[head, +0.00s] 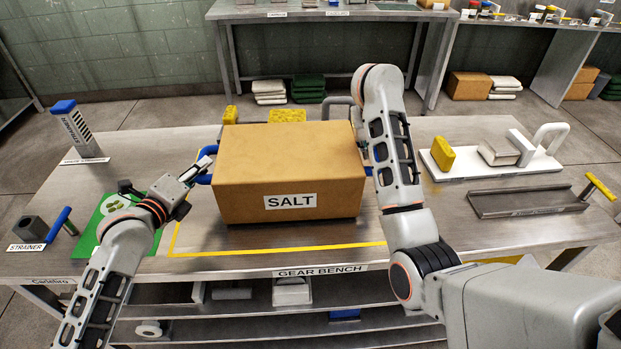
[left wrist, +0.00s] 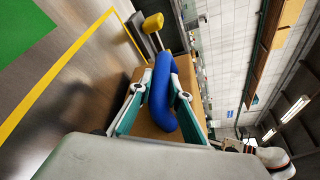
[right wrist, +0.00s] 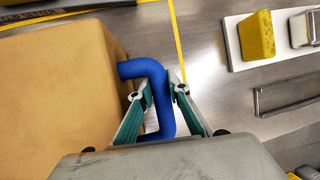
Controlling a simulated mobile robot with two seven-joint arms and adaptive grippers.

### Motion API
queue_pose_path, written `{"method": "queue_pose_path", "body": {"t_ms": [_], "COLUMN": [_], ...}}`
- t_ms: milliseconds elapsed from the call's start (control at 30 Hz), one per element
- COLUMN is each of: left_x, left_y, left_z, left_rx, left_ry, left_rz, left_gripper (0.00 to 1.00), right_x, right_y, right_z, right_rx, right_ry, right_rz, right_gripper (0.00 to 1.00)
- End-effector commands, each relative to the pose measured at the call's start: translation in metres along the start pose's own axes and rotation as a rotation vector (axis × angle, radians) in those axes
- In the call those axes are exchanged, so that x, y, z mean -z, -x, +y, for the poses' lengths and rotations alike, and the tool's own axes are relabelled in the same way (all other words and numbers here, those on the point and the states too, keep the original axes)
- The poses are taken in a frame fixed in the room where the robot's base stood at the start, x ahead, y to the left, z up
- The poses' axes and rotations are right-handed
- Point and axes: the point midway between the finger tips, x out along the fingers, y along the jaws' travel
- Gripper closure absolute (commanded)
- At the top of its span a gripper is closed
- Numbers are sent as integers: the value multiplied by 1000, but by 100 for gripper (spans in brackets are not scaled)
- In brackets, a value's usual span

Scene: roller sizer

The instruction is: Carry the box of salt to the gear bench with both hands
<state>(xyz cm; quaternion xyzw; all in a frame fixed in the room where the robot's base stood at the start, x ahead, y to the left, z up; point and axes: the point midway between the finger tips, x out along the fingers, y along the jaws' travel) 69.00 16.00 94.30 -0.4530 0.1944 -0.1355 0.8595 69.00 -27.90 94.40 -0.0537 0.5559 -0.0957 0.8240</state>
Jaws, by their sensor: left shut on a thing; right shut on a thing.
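The brown box labelled SALT (head: 290,170) is upright over the gear bench (head: 120,262), within the yellow outline on its top. I cannot tell whether its underside touches the bench. My left gripper (head: 203,168) is shut on the blue handle at the box's left side. That handle (left wrist: 161,92) lies between the fingers in the left wrist view. My right gripper (right wrist: 162,90) is shut on the blue handle (right wrist: 158,122) at the box's right side. In the head view my right forearm hides most of that gripper.
A white board (head: 470,168) with a yellow block and a grey channel tray (head: 525,203) lie right of the box. A green mat (head: 107,208), a strainer block (head: 30,228) and a blue-topped tool (head: 75,125) stand left. Yellow pieces (head: 287,115) lie behind the box.

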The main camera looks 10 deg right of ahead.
Motion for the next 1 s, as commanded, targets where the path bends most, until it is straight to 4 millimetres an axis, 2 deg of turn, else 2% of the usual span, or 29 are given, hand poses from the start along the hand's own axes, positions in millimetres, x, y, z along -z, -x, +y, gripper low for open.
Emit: {"method": "queue_pose_path", "body": {"t_ms": [33,233,267,300,333,833,1000], "left_x": [-3,2,6,5,5,5,6], "left_y": [0,-2,-2,-2,-2,-1,12], "left_z": [-4,4,10,8,8,9,10], "left_rx": [12,11,-2,-2,-1,-2,-3], "left_ry": [1,2,1,1,1,1,-2], "left_rz": [-8,-7,1,1,1,1,2], "left_gripper": [100,100,80,70,66,66,66], "right_x": [-2,2,5,4,4,4,4], "right_y": [0,-7,-11,-9,-9,-9,-9], "right_z": [0,2,3,2,2,4,4], "right_rx": [2,2,-1,-1,-1,-3,-4], "right_ry": [0,1,1,1,1,2,2], "right_rz": [-9,-7,3,2,2,2,3], "right_gripper": [100,100,81,70,67,67,67]}}
